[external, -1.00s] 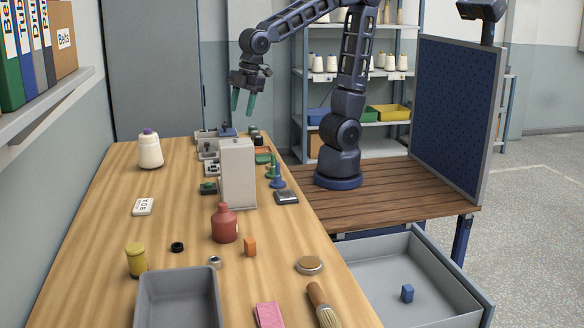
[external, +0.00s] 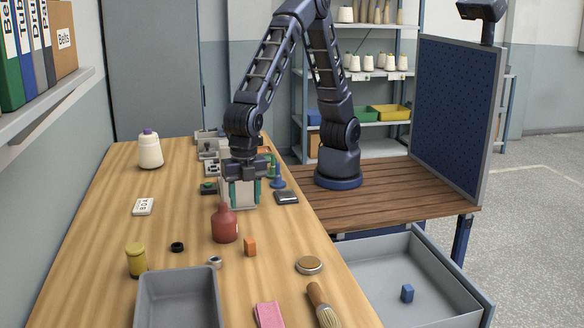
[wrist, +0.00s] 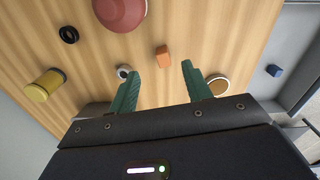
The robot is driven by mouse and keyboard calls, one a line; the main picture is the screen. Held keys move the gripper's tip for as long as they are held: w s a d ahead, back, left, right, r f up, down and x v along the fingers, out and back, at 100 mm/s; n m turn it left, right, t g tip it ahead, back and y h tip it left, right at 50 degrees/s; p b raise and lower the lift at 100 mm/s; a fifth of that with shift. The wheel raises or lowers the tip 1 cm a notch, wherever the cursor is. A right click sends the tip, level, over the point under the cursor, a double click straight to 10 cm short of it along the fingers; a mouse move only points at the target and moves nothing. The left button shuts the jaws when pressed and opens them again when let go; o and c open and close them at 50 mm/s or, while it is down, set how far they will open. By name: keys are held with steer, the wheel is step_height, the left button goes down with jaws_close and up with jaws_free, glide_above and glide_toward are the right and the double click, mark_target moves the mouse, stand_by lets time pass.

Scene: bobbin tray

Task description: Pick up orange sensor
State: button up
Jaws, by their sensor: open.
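The orange sensor (external: 250,247) is a small orange block standing on the wooden table, just right of a red bottle (external: 224,224). In the wrist view the orange sensor (wrist: 163,56) shows between and just beyond my fingertips, with nothing hiding it. My gripper (external: 241,194) is open and empty, with green fingers pointing down. In the external view it appears behind the sensor, in front of a light grey box (external: 241,200) that it partly hides. The open fingers also show in the wrist view (wrist: 160,72).
The red bottle (wrist: 121,8) is close to the sensor. A metal nut (external: 215,262), a round tin (external: 309,265), a yellow jar (external: 137,261), a black ring (external: 177,247) and a grey bin (external: 146,300) are around it. A drawer with a blue block (external: 407,293) is at right.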

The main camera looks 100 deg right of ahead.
mark_target(250, 240)
steer(key=a+f, duration=0.1)
steer(key=s+a+f+n, duration=0.1)
steer(key=a, duration=0.1)
steer(key=shift+f, duration=0.25)
step_height(250, 240, down, 6)
steer(key=shift+r, duration=0.15)
steer(key=f, duration=0.5)
steer(key=shift+w, duration=0.35)
steer(key=c, duration=1.1)
